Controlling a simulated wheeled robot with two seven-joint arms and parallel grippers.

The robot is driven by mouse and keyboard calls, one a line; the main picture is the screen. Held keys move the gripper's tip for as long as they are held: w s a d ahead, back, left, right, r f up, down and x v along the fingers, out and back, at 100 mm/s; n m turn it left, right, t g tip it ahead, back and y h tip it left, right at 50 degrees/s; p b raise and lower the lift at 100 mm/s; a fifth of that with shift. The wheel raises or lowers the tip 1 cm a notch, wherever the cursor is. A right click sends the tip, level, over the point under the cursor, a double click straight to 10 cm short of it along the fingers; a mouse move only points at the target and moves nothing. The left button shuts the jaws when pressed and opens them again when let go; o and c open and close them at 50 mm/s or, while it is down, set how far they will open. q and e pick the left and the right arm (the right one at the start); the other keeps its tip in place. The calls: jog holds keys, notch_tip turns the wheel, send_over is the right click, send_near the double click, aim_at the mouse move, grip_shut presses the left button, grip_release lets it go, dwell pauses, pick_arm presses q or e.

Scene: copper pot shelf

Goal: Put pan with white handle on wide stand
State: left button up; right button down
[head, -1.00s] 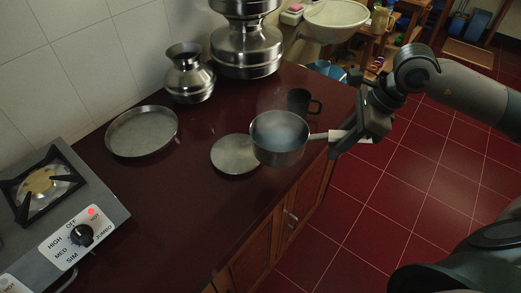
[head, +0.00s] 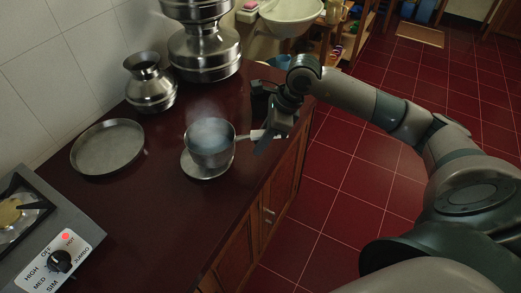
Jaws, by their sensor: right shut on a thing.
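A steel pan (head: 210,152) with a white-ended handle (head: 257,134) is over the small round metal disc (head: 207,172) on the counter. It looks upright, and its contents look hazy with steam. I cannot tell whether its base touches the disc. My right gripper (head: 268,134) is shut on the handle at the counter's right edge. A larger shallow round metal dish (head: 107,148) lies to the left, apart from the pan. I cannot tell for certain which of the two round pieces is the wide stand. My left gripper is not in view.
A stove (head: 45,235) with a knob is at the lower left. A metal vase (head: 151,88) and a large stacked steel vessel (head: 204,48) stand at the back. The counter's front is clear.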

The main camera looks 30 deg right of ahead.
jog(key=shift+w+a, duration=0.1)
dwell(0.3)
jog(key=shift+f+b, duration=0.8)
jog(key=shift+f, duration=1.15)
jog(key=c, duration=1.6)
grip_release()
jog(key=shift+f, duration=0.15)
jog(key=shift+o, duration=0.2)
